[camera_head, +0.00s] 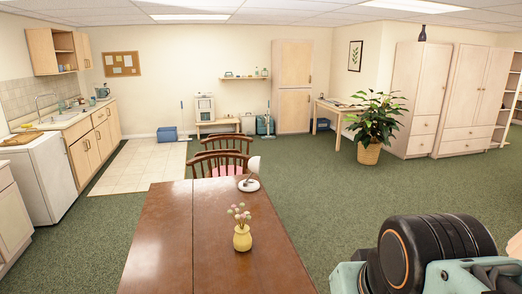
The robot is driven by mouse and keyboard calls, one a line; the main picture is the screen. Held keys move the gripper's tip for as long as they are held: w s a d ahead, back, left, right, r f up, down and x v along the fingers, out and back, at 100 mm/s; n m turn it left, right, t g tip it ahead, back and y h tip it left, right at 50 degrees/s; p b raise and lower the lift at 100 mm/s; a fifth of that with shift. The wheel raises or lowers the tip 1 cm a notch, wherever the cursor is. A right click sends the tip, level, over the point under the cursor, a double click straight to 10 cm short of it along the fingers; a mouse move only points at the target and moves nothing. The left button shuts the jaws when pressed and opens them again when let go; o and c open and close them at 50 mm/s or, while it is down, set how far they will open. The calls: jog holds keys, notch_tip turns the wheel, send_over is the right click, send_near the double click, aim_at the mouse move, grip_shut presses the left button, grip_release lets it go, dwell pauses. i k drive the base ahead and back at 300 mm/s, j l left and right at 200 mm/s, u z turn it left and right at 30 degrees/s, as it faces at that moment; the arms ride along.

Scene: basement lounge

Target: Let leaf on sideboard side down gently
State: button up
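A brown wooden table (218,266) stands in front of me, with a seam running lengthwise along its top. The strip left of the seam looks like a leaf (160,240), level with the rest of the top. Its supports and underside are hidden. Low pale cabinets on the left include one at the lower left edge (8,215); I cannot tell which piece is the sideboard. A part of my own arm shows at the lower right, beyond the table's right edge. My gripper is not visible.
Wooden chairs (222,162) are at the table's far end. Carpet (90,235) is clear left of the table; a potted plant (368,154) stands at right.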

aim_at(159, 260)
jog(key=u, duration=1.45)
